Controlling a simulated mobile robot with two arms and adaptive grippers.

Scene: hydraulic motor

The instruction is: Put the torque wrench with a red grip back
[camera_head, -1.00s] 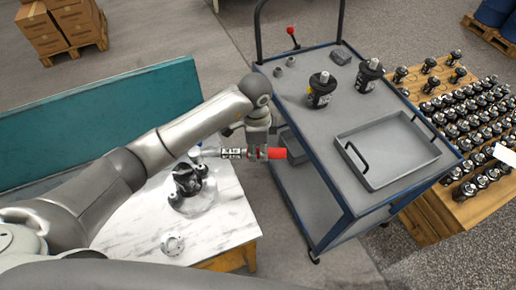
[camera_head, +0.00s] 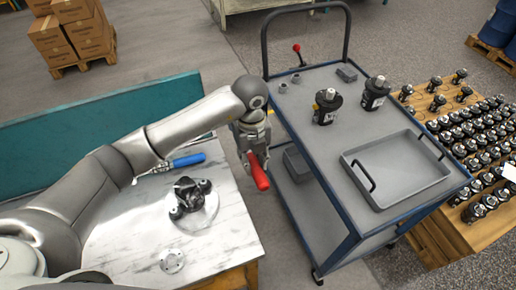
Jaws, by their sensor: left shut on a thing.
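My left gripper (camera_head: 254,146) is shut on the torque wrench, whose red grip (camera_head: 259,171) sticks out below the fingers and slants down to the right. The rest of the wrench is mostly hidden by the gripper. The gripper holds it in the air over the gap between the white marble-topped table (camera_head: 226,236) and the grey cart (camera_head: 337,184). A tool with a blue grip (camera_head: 188,160) lies at the back of the table. My right gripper is not in view.
A dark motor part (camera_head: 188,194) and a metal ring (camera_head: 172,261) are on the table. Two motors stand on the cart beside an empty grey tray (camera_head: 402,172). A red-tipped lever (camera_head: 297,48) is near the cart's handle. Several motors fill a pallet (camera_head: 436,230) at right.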

